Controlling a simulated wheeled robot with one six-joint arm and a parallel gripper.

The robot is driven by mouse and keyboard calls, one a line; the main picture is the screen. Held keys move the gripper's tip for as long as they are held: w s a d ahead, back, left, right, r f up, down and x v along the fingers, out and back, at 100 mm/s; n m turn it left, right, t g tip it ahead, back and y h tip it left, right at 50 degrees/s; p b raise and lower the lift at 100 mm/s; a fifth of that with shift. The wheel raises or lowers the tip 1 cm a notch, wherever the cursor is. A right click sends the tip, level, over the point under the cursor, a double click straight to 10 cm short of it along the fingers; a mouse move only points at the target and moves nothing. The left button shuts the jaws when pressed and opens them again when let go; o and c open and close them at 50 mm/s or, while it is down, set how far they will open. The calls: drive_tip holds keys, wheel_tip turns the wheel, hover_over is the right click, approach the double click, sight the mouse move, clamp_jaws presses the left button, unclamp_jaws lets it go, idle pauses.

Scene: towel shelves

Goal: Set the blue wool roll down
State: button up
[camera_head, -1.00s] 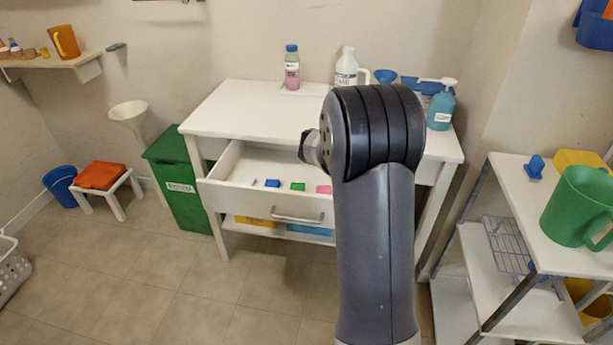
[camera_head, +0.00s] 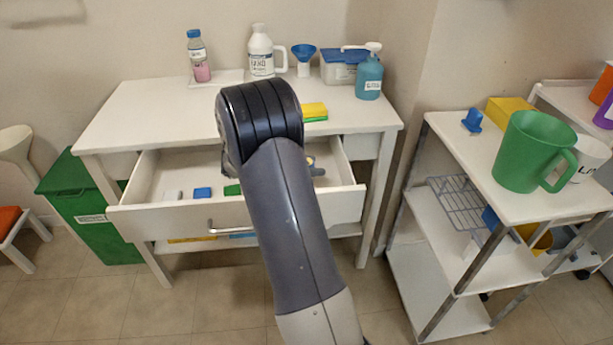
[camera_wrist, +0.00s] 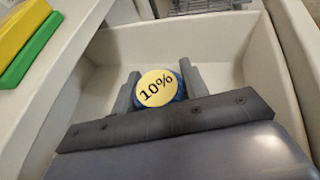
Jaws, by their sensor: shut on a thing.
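The blue wool roll (camera_wrist: 181,91) is in the wrist view, its round yellow end marked "10%" facing the camera. My gripper (camera_wrist: 158,84) is shut on it, one finger on each side. The roll is over the open white drawer (camera_wrist: 112,66); whether it touches the drawer floor I cannot tell.
Small blue (camera_head: 203,192) and green (camera_head: 232,189) blocks lie in the drawer's left part. A yellow and green sponge (camera_head: 314,111) lies on the table (camera_head: 150,115) above, close to my arm. A shelf trolley (camera_head: 450,125) with a green jug (camera_head: 530,150) stands at right.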

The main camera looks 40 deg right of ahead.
drive_tip(key=shift+f+b, duration=0.3)
drive_tip(key=shift+f, duration=1.3)
drive_tip(key=shift+f, duration=0.2)
drive_tip(key=o, duration=1)
drive_tip(key=shift+r, duration=0.1)
drive_tip(key=shift+r, duration=0.2)
drive_tip(key=p+v, duration=0.1)
drive_tip(key=v, duration=0.6)
drive_tip(key=shift+w+a, duration=0.1)
drive_tip(key=shift+a, duration=0.15)
